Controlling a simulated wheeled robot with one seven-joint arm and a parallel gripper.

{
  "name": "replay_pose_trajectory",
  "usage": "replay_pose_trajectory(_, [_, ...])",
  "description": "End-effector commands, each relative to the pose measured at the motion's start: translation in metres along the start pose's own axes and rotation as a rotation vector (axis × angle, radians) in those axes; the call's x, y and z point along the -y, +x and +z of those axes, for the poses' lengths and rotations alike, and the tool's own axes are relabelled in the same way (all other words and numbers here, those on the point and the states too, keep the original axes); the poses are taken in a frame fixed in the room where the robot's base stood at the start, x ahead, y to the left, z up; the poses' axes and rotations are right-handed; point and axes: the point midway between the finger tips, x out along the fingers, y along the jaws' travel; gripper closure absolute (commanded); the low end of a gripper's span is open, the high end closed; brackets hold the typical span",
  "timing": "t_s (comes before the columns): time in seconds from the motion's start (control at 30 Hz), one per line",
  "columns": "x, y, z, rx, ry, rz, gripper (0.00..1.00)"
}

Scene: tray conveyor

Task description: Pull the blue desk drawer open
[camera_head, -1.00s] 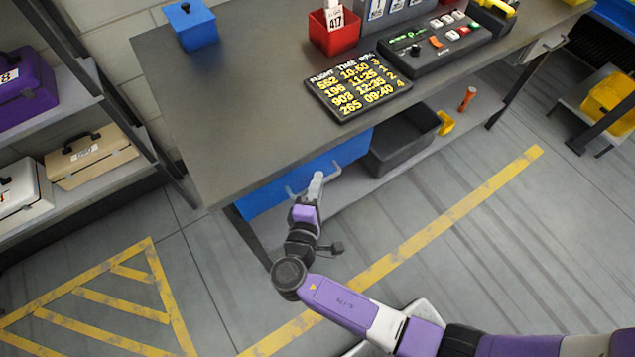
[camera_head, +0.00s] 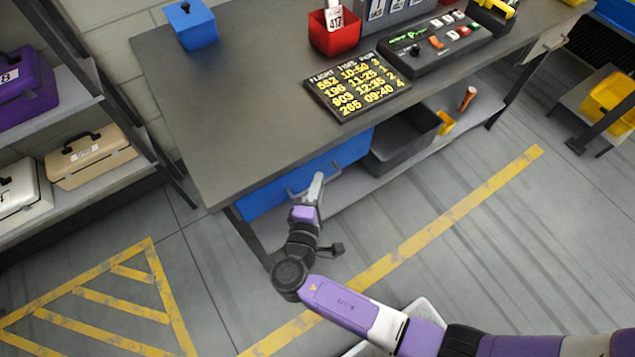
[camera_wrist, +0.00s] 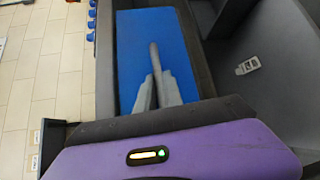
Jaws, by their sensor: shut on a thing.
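The blue drawer (camera_head: 262,201) sits under the front left of the desk (camera_head: 220,135), its front roughly in line with the desk's edge. A grey bar handle (camera_head: 299,193) stands out from its front. My gripper (camera_head: 316,184) is at the middle of this handle, shut on it. In the wrist view the blue drawer front (camera_wrist: 180,35) fills the upper middle. The handle (camera_wrist: 155,58) runs up and away from between my fingers (camera_wrist: 154,92). The fingers hide the part of the handle between them.
A dark grey bin (camera_head: 400,150) stands on the lower shelf right of the drawer. A desk leg (camera_head: 250,237) is left of my gripper. Shelves with cases (camera_head: 90,155) stand at the left. The floor in front of the desk looks clear.

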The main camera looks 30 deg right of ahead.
Motion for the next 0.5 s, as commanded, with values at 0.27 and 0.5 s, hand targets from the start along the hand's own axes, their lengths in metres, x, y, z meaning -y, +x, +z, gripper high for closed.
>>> replay_pose_trajectory(0.27, [0.007,-0.025,0.025,-0.004,-0.005,-0.002,1.00])
replay_pose_trajectory(0.5, [0.019,-0.068,0.068,-0.005,-0.007,-0.004,1.00])
